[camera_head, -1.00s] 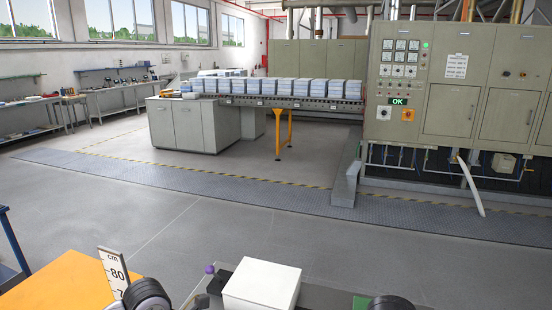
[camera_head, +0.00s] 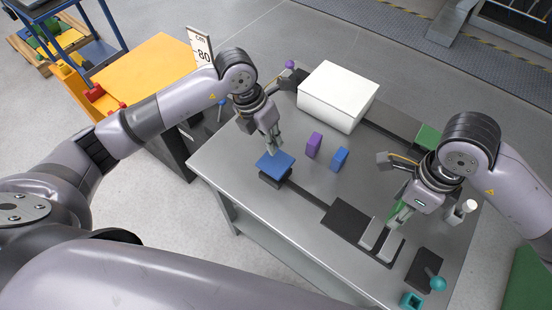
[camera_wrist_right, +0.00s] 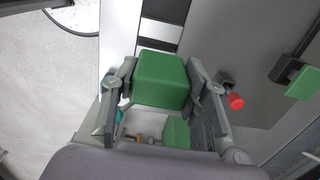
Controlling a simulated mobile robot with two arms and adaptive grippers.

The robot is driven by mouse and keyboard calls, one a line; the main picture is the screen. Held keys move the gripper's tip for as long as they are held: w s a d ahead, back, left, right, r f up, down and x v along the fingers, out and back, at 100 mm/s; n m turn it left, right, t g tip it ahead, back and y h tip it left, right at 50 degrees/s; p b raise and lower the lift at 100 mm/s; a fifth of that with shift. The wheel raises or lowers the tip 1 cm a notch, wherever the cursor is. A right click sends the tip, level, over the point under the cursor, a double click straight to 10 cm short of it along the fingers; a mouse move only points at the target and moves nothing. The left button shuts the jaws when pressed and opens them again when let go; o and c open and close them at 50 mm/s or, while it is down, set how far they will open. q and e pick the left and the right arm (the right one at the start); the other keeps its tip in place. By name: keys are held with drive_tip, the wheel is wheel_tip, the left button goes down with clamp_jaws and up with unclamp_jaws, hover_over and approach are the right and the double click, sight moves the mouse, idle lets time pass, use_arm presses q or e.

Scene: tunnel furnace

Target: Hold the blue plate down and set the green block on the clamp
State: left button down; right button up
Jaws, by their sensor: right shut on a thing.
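The blue plate (camera_head: 275,164) sits on a dark support at the left end of a black bar on the grey table. My left gripper (camera_head: 273,149) points down at the blue plate, fingers together; its tips appear to touch the plate's top. My right gripper (camera_head: 396,218) is shut on the green block (camera_wrist_right: 162,80), which fills the space between its fingers in the right wrist view. In the head view the block is mostly hidden by the gripper. The clamp (camera_head: 368,234), two light grey jaws on a dark base, lies just below the right gripper in the picture.
A purple block (camera_head: 313,146) and a blue block (camera_head: 340,158) stand right of the blue plate. A white box (camera_head: 338,97) is behind them. A green plate (camera_head: 428,137) lies at back right; a teal-knobbed device (camera_head: 436,283) and teal square (camera_head: 411,300) are at front right.

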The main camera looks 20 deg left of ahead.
sight(272, 161)
use_arm(q)
drive_tip(key=shift+f, duration=4.7)
use_arm(e)
drive_tip(key=shift+a, duration=0.1)
drive_tip(key=shift+f, duration=7.4)
drive_tip(key=o, duration=1.3)
drive_tip(key=shift+r, duration=0.15)
